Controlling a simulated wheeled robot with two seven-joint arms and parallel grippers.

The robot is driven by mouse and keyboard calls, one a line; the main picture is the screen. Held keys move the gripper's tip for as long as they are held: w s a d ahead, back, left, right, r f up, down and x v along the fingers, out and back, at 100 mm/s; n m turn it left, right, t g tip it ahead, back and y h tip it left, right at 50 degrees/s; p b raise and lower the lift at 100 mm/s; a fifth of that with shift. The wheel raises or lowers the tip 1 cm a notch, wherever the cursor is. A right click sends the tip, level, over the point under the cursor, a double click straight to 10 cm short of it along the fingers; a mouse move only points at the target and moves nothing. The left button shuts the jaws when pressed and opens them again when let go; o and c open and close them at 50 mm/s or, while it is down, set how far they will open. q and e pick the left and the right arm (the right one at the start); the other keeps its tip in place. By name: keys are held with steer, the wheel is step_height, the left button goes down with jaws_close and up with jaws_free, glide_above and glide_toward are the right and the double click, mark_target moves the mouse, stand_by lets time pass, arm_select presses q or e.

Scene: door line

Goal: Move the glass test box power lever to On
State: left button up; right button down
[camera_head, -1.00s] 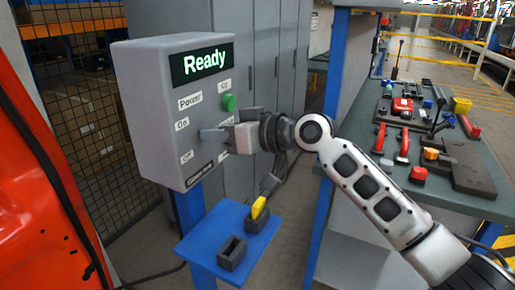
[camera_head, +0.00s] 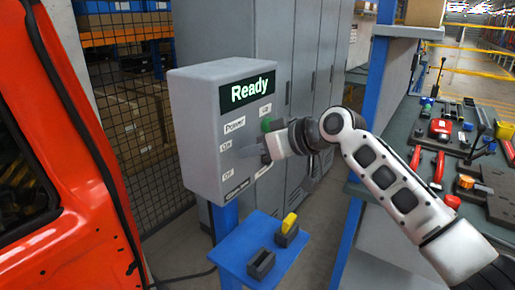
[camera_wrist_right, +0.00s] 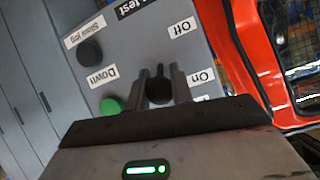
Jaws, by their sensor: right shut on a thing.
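The grey glass test box (camera_head: 205,150) stands left of centre, its screen (camera_head: 247,91) reading "Ready". Its Power label (camera_head: 235,125) sits above the On label (camera_head: 226,146) and the Off label (camera_head: 228,174). My right gripper (camera_head: 252,150) is at the box front, beside the On label, and hides the lever in the head view. In the right wrist view the dark power lever (camera_wrist_right: 159,89) is between the two fingers of my right gripper (camera_wrist_right: 162,82), which is shut on it. There the On label (camera_wrist_right: 202,77) is close to the fingers. My left gripper is not in view.
A green button (camera_head: 267,124) is just above my right gripper. A blue shelf (camera_head: 245,238) with small dark holders sits below the box. A red vehicle body (camera_head: 75,230) is close on the left. A tool-covered bench (camera_head: 410,120) stands right.

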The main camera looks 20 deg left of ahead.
steer(key=c, duration=1.3)
jaws_free()
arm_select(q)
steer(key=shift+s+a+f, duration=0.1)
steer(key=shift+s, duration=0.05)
arm_select(e)
steer(key=shift+o, duration=0.2)
arm_select(q)
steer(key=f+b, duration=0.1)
steer(key=b, duration=0.1)
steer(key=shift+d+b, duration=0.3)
steer(key=shift+b, duration=0.1)
arm_select(e)
steer(key=v, duration=1.6)
